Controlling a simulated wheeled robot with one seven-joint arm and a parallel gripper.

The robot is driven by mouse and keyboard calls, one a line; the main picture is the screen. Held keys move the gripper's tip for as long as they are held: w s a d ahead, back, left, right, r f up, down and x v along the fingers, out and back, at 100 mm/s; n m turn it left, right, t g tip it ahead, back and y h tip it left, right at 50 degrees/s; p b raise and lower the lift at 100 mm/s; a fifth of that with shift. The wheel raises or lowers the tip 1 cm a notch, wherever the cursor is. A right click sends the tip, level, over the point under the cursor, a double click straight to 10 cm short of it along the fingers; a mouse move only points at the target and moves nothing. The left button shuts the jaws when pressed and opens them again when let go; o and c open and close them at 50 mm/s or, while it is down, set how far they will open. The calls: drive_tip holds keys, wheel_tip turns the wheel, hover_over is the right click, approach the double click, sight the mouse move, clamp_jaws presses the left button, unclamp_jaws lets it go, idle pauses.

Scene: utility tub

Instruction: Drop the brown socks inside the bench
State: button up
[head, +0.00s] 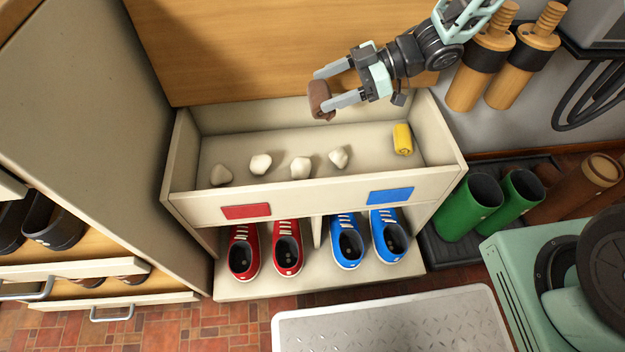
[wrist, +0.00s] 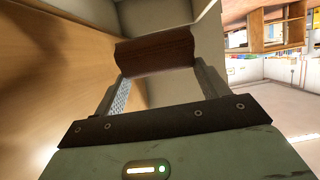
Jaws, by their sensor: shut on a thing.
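The brown socks (head: 319,98) are a rolled bundle held between the fingers of my gripper (head: 328,87). In the head view they are above the back part of the bench (head: 312,196), a cream box whose top compartment is open. The wrist view also shows the brown socks (wrist: 155,52) across the fingertips of my gripper (wrist: 155,62). My gripper is shut on them. Inside the bench lie several white balled pieces (head: 261,164) and a yellow roll (head: 403,139) at the right end.
The raised wooden lid (head: 250,50) stands behind the bench. Red shoes (head: 288,250) and blue shoes (head: 347,242) sit in the lower cubbies. Green boots (head: 470,207) stand to the right. A tall cabinet (head: 100,130) is on the left. The compartment's middle floor has free room.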

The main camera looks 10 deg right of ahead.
drive_tip(key=shift+f+b, duration=2.8)
drive_tip(key=shift+b, duration=0.05)
drive_tip(key=shift+r, duration=0.1)
